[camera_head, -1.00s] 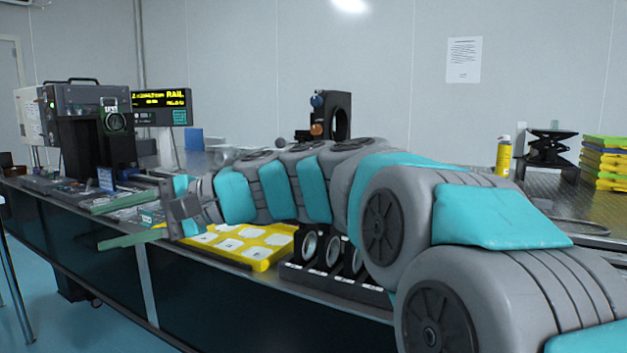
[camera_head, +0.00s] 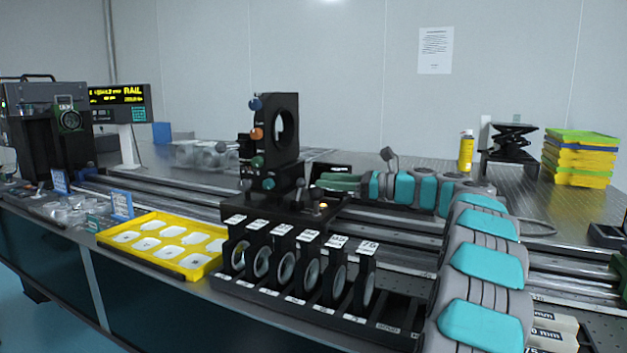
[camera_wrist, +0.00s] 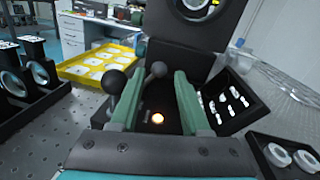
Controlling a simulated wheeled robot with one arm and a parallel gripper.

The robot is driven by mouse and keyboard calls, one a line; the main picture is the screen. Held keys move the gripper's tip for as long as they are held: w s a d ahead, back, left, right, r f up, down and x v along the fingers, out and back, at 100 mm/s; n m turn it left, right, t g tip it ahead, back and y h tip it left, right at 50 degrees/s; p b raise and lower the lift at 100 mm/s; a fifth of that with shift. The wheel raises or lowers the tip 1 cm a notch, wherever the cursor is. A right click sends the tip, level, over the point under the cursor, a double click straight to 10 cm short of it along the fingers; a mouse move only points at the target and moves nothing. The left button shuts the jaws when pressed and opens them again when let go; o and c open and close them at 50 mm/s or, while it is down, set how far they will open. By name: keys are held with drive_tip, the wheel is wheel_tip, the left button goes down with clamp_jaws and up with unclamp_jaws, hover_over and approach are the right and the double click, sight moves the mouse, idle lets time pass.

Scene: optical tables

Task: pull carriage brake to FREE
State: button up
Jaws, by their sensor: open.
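The black carriage (camera_head: 285,212) sits on the rails, bearing an upright optic mount (camera_head: 275,135). Ball-knobbed levers stand on the carriage. In the wrist view, a black ball knob (camera_wrist: 113,82) is just outside the left finger, and a grey knob (camera_wrist: 158,69) on a lever shows between the fingers. I cannot tell which lever is the brake, and no FREE marking is readable.
A rack of labelled ring optics (camera_head: 300,280) stands in front of the carriage. A yellow tray (camera_head: 160,262) lies left of it. A RAIL display (camera_head: 120,97) stands at the back left.

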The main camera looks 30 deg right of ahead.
sight(302, 183)
drive_tip(key=shift+d+f, duration=0.25)
drive_tip(key=shift+f, duration=0.45)
drive_tip(key=x, duration=0.7)
drive_tip(key=shift+w+a+f, duration=0.1)
drive_tip(key=shift+w+a, duration=0.1)
drive_tip(key=shift+a, duration=0.15)
clamp_jaws()
